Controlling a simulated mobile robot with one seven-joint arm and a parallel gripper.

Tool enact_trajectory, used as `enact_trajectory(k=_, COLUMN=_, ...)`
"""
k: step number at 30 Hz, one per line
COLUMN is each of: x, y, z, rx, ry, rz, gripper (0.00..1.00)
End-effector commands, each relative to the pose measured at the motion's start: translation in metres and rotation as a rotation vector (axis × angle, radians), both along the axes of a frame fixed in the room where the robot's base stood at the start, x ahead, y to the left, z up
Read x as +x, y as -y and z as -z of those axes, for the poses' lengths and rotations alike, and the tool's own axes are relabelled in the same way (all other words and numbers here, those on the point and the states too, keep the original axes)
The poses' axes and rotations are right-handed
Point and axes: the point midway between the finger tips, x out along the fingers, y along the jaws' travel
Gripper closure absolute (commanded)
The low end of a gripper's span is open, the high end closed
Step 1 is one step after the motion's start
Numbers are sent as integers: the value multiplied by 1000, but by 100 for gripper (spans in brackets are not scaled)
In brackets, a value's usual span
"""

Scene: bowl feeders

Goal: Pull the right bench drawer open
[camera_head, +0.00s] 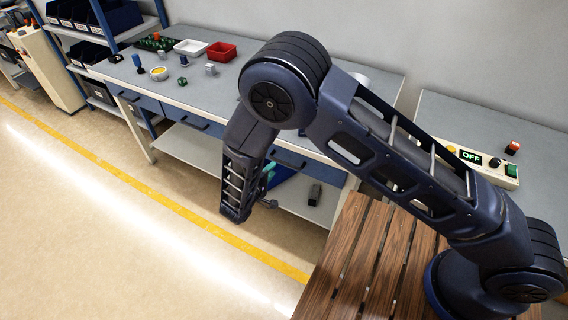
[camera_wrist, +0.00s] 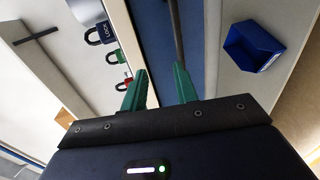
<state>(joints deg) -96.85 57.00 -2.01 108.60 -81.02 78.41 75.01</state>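The bench's right drawer has a blue front (camera_head: 284,157) in the head view, partly covered by my arm. In the wrist view a blue drawer front (camera_wrist: 152,35) fills the upper middle, and a dark bar handle (camera_wrist: 177,32) runs along it. My gripper (camera_wrist: 160,82) has two green fingers spread apart with nothing clamped between them. The handle's near end shows just beyond the fingertips, closer to the right finger; I cannot tell whether they touch. In the head view my gripper (camera_head: 268,178) is low in front of the bench, mostly hidden behind my arm. The drawer looks shut.
A blue bin (camera_wrist: 253,46) sits right of the handle in the wrist view. Several padlocks (camera_wrist: 113,57) show on the left. The floor (camera_head: 110,210) in front is clear.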

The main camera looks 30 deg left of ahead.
Motion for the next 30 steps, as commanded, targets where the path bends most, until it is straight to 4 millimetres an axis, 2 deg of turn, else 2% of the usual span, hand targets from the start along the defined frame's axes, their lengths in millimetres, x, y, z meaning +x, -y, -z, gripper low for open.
enact_trajectory(k=1, x=0, y=0, z=13, rx=-2, ry=1, rz=0, gripper=71)
enact_trajectory(k=4, x=0, y=0, z=28, rx=-1, ry=0, rz=0, gripper=71)
enact_trajectory(k=11, x=7, y=0, z=38, rx=2, ry=0, rz=1, gripper=71)
enact_trajectory(k=14, x=18, y=0, z=40, rx=1, ry=0, rz=2, gripper=71)
enact_trajectory(k=24, x=74, y=0, z=51, rx=2, ry=1, rz=2, gripper=71)
enact_trajectory(k=30, x=97, y=0, z=56, rx=1, ry=0, rz=1, gripper=71)
